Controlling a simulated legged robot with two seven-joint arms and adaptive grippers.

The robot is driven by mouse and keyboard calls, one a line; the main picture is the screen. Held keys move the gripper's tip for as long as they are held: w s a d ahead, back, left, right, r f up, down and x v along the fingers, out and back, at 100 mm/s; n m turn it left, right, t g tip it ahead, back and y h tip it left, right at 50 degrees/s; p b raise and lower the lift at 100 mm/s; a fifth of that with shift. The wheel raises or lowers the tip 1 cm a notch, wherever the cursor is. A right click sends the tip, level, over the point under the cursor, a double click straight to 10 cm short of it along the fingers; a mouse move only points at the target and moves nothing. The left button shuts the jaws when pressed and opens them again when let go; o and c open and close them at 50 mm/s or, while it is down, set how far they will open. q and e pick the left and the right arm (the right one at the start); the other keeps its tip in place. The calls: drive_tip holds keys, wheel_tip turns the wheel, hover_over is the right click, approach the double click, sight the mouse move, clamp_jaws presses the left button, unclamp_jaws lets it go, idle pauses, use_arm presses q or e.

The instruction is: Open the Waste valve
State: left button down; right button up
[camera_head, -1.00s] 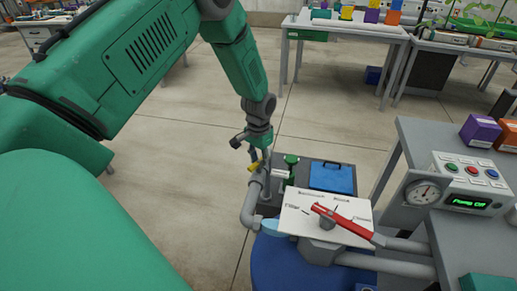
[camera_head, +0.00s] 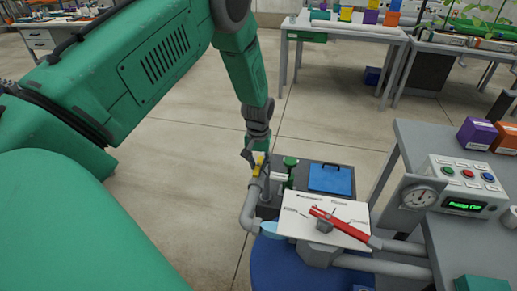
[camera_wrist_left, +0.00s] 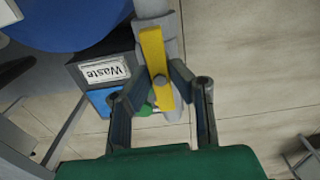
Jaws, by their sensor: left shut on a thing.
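The Waste valve's yellow handle (camera_head: 259,163) is on the grey pipe (camera_head: 251,207) beside the blue tank. In the left wrist view the yellow handle (camera_wrist_left: 152,62) lies roughly along the pipe (camera_wrist_left: 172,20). A "Waste" label (camera_wrist_left: 103,71) shows upside down to its left. My left gripper (camera_head: 254,160) is at the handle from above. In the wrist view its two fingers (camera_wrist_left: 160,82) stand on either side of the handle's lower part and are shut on it. Finger contact is partly hidden. My right gripper is in neither view.
A red lever (camera_head: 340,224) sits on a white labelled plate (camera_head: 300,228) above the blue tank (camera_head: 290,270). A green-handled valve (camera_head: 290,162) and a blue lid (camera_head: 331,179) are close right of the gripper. A control box (camera_head: 465,185) reads "Pump Off". Floor at left is clear.

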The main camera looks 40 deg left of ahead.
sight(259, 163)
use_arm(q)
drive_tip(key=shift+w+r, duration=0.2)
drive_tip(key=shift+w, duration=0.15)
drive_tip(key=c, duration=1.5)
unclamp_jaws()
drive_tip(key=shift+a+f, duration=0.1)
drive_tip(key=shift+f, duration=0.1)
drive_tip(key=shift+s, duration=0.1)
drive_tip(key=shift+r, duration=0.5)
wheel_tip(259, 163, up, 11)
drive_tip(key=shift+f, duration=0.1)
